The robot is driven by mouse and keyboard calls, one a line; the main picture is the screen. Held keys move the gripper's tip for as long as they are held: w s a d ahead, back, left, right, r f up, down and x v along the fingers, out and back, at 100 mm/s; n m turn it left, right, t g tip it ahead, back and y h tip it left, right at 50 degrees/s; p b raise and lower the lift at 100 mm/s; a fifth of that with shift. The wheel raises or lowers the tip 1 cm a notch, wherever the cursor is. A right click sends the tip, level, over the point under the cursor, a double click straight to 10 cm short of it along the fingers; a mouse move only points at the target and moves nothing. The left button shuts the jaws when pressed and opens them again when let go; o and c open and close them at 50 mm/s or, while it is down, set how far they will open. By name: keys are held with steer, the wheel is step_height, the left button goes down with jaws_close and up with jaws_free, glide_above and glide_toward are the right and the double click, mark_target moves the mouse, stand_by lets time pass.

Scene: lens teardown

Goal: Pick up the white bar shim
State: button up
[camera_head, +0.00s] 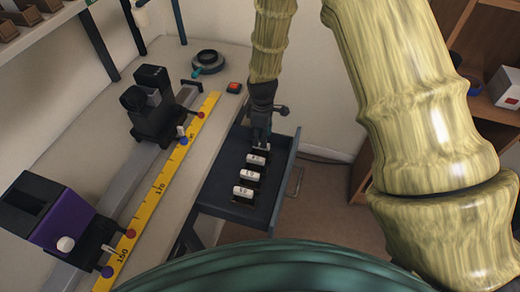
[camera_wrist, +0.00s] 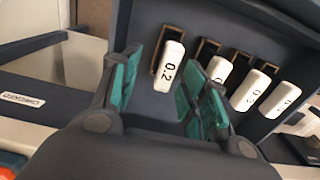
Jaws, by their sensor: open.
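Several white bar shims stand in a row of brown-edged slots in the dark open drawer (camera_head: 284,172). In the head view they run from the near shim (camera_head: 243,191) past others (camera_head: 249,176) (camera_head: 256,158) to one below my gripper (camera_head: 261,131). In the wrist view, a shim marked 0.2 (camera_wrist: 168,66) shows between the teal fingers of my gripper (camera_wrist: 163,84). The fingers are open, with gaps on both sides of it. A second shim (camera_wrist: 218,71) is partly hidden by the right finger; a shim marked 0.3 (camera_wrist: 250,91) and another (camera_wrist: 282,99) are farther right.
A bench (camera_head: 150,215) left of the drawer carries a yellow scale (camera_head: 160,190), a black carriage (camera_head: 150,108), a purple-sided block (camera_head: 58,226) and a dark ring (camera_head: 208,62). A wooden shelf (camera_head: 490,110) stands at right. The drawer walls rise around the shims.

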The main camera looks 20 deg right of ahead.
mark_target(261, 151)
steer(key=shift+s+a+f+p, duration=0.25)
steer(key=shift+s+f+p, duration=0.05)
steer(key=shift+s+f, duration=0.35)
steer(key=shift+w+f, duration=0.25)
steer(key=shift+f, duration=1.05)
steer(key=shift+s, duration=0.1)
jaws_close()
